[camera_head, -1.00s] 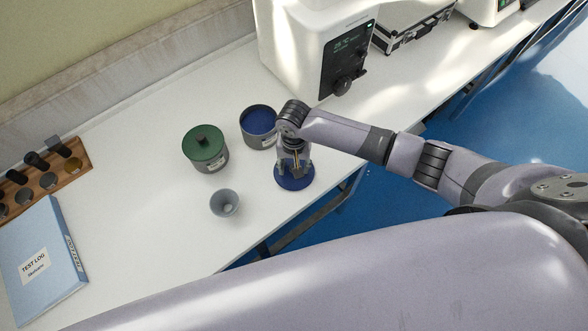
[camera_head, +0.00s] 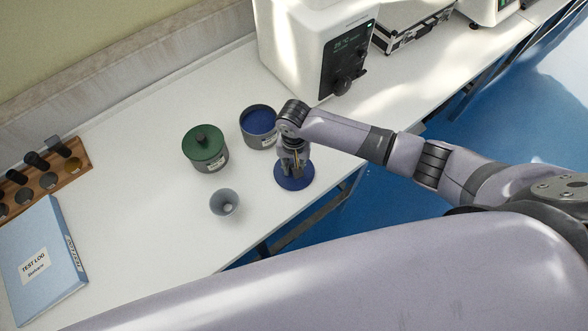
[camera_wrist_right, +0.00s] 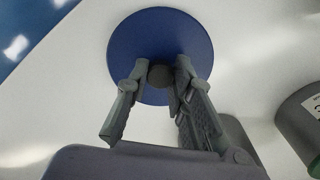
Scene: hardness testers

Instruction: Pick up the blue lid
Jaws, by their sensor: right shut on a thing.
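In the right wrist view, the fingers of my right gripper (camera_wrist_right: 160,76) are shut on the knob in the middle of the blue lid (camera_wrist_right: 160,33). The lid looks flat on the table; I cannot tell any gap beneath it. A grey pot with a blue inside (camera_head: 258,121) stands open just behind. My left gripper is not in view.
A white tester (camera_head: 300,45) is behind. A blue test log (camera_head: 40,255) and a wooden rack (camera_head: 45,185) are at far left. The table edge is close.

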